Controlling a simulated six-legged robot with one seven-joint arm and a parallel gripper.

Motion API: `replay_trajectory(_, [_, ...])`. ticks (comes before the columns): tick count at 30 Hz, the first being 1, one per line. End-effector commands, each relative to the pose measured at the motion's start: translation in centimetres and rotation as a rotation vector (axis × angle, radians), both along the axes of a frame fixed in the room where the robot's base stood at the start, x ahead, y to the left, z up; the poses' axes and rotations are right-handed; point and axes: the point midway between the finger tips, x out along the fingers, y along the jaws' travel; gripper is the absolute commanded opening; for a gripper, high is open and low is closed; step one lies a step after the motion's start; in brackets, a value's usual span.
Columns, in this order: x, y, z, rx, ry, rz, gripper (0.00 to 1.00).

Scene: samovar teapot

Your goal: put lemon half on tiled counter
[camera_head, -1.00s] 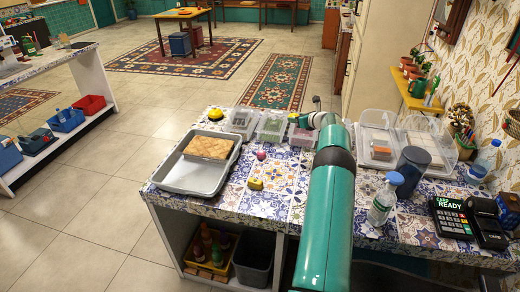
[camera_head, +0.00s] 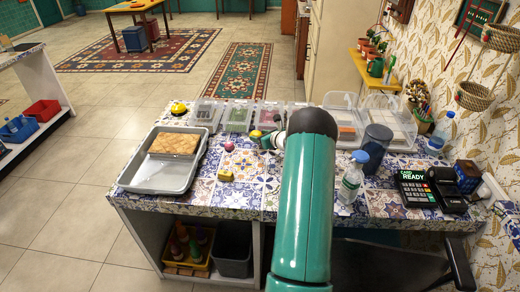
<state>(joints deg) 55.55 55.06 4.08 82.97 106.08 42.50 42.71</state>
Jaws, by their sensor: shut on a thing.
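The lemon half (camera_head: 256,133) appears as a small yellow piece at the tip of my gripper (camera_head: 262,138). My gripper is shut on it, low over the back middle of the tiled counter (camera_head: 247,190), in front of the clear bins. My green arm hides part of the gripper and the counter beneath. I cannot tell whether the lemon half touches the tiles.
A grey tray with a brown slab (camera_head: 173,144) lies at left. A pink ball (camera_head: 229,147) and a yellow block (camera_head: 225,175) lie near the gripper. Clear bins (camera_head: 238,117) line the back. A spray bottle (camera_head: 352,178), dark canister (camera_head: 376,148) and card terminal (camera_head: 415,190) stand right.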

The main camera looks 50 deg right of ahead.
Motion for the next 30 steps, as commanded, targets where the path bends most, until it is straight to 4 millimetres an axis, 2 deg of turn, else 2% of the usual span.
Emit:
replay_trajectory(8, [-1.0,1.4,-2.2,0.002,0.001,0.001,0.29])
replay_trajectory(14, [-1.1,1.5,-5.1,0.0,0.001,0.001,0.29])
replay_trajectory(25, [-1.1,1.5,-5.6,-0.001,-0.001,0.0,0.29])
replay_trajectory(26, [-1.1,1.5,-5.6,-0.001,-0.001,0.0,0.57])
replay_trajectory(28, [-1.1,1.5,-5.6,-0.001,-0.001,0.0,0.71])
replay_trajectory(30, [-1.1,1.5,-5.6,-0.001,-0.001,0.0,0.73])
